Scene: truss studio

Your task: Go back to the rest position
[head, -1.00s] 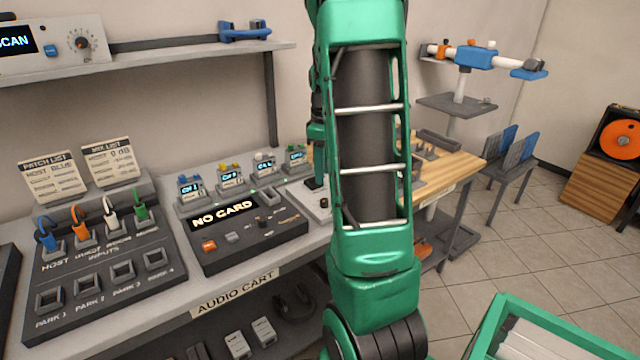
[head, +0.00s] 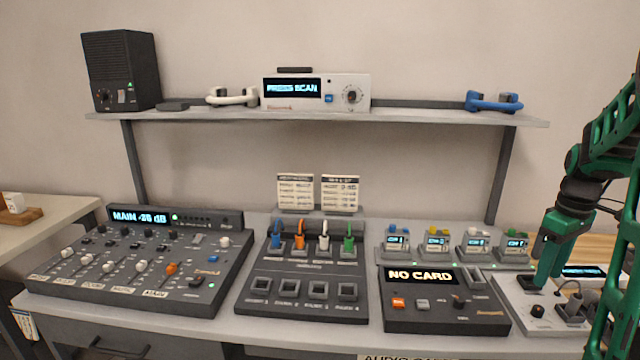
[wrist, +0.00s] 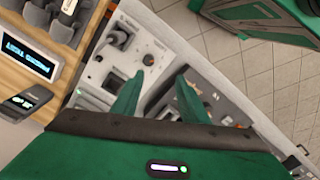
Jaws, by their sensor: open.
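My gripper (head: 544,284) is at the right of the head view, pointing down over the white panel (head: 512,292) at the right end of the audio cart. In the wrist view, its two green fingers (wrist: 158,98) stand apart with nothing held between them. The white panel (wrist: 112,62) with its knob and sockets lies below them. Whether the fingertips touch the panel cannot be told. My green arm rises along the right edge of the head view, partly cut off.
The card recorder (head: 445,312) reading "NO CARD" stands just left of my gripper, with several small coloured packs behind it. The patch board (head: 300,300) and mixer (head: 140,260) are farther left. A shelf (head: 330,116) runs above, holding a blue handset (head: 493,102). Open air lies between.

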